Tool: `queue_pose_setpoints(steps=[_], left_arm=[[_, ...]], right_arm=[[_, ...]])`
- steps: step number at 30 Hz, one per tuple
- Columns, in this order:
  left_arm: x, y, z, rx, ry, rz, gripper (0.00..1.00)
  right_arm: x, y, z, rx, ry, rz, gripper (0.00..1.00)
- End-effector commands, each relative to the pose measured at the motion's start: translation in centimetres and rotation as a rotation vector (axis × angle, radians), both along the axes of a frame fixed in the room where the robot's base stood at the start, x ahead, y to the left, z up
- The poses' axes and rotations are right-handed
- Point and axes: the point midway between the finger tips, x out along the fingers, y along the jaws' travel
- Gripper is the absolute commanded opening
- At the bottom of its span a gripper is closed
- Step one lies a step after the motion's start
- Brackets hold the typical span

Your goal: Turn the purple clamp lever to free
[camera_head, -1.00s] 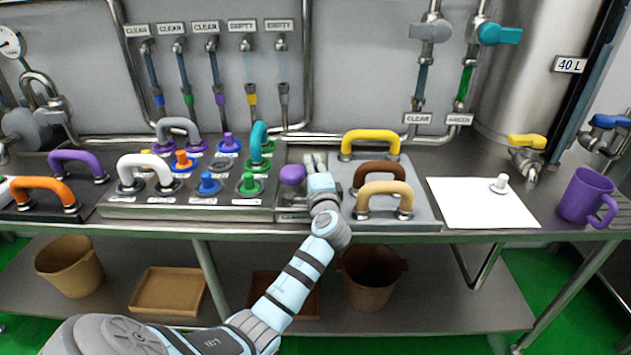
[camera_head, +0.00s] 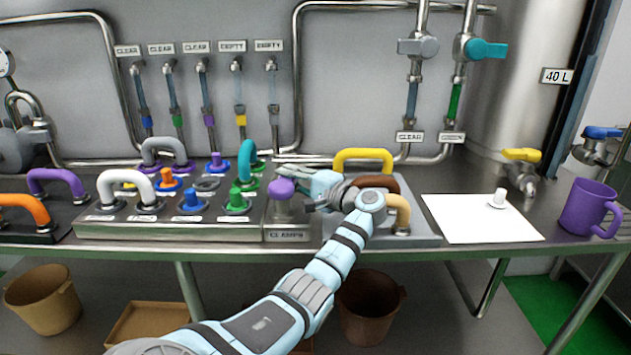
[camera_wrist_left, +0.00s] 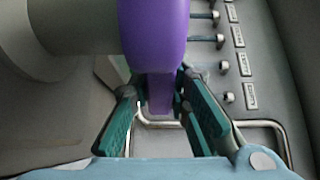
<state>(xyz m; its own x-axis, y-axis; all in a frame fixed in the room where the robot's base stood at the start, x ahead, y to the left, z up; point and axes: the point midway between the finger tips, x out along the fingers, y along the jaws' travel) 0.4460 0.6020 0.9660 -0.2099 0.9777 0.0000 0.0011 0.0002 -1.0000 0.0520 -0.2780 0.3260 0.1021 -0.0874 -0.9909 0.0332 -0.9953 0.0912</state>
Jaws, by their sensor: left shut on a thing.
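The purple clamp lever (camera_head: 281,188) has a rounded knob and stands on a grey block with a clamp label (camera_head: 287,236), mid-counter. My left gripper (camera_head: 306,195) reaches it from the right, its wrist bent sideways. In the left wrist view the purple lever (camera_wrist_left: 153,38) comes down from the top between the green-padded fingers of the left gripper (camera_wrist_left: 158,88), which is shut on it. The lever's base is hidden there. My right gripper is not in view.
Left of the lever, a metal panel (camera_head: 170,230) holds coloured plugs and hose loops. To the right, a tray (camera_head: 428,236) carries yellow, brown and tan loops. Further right are a white sheet (camera_head: 470,222), a yellow-handled tap (camera_head: 521,156) and a purple mug (camera_head: 588,207).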

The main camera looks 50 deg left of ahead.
Motion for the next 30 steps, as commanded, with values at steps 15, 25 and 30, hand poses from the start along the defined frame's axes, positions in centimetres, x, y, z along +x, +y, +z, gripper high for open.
queue_pose_setpoints(steps=[15, 25, 30], left_arm=[[-1.1, 0.8, -0.2, -0.004, 0.003, 0.042, 0.00], [-0.9, 0.7, -0.1, -0.001, 0.002, 0.038, 0.37], [-0.9, 0.7, 0.5, -0.001, 0.000, 0.037, 0.37]], right_arm=[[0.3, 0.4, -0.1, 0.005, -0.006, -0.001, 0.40], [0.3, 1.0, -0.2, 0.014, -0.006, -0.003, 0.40], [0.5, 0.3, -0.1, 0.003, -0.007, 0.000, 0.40]])
